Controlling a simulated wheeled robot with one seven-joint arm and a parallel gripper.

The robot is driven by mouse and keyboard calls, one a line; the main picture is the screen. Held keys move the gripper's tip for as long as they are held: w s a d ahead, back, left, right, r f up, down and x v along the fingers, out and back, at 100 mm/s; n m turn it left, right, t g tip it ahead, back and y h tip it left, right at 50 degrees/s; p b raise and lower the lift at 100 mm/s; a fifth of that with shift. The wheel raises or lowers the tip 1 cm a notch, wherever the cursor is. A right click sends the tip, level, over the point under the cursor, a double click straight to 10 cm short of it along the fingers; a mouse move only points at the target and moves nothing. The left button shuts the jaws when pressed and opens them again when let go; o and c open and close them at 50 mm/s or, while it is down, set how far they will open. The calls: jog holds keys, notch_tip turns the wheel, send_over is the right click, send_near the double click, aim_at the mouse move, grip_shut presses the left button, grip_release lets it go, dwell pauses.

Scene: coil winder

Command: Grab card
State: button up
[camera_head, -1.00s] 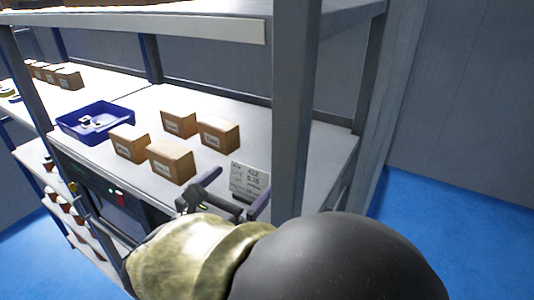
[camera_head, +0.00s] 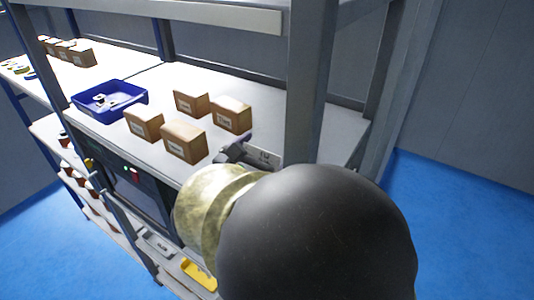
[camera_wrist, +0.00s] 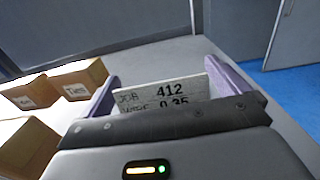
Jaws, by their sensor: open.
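My gripper (camera_wrist: 160,90) is open, with one purple finger at each side of the card. I cannot tell whether the fingers touch it.
Several cardboard boxes (camera_head: 183,141) stand on the shelf (camera_head: 250,90) just left of the card. A blue tray (camera_head: 110,112) with small parts lies further left. A grey shelf post (camera_head: 307,85) rises close to my arm. A yellow object (camera_head: 199,275) shows below.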

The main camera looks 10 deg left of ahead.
jog(key=shift+c, duration=0.2)
jog(key=c, duration=0.9)
jog(key=shift+o, duration=0.2)
jog(key=shift+r, duration=0.1)
notch_tip(320, 180, up, 10)
jog(key=b, duration=0.1)
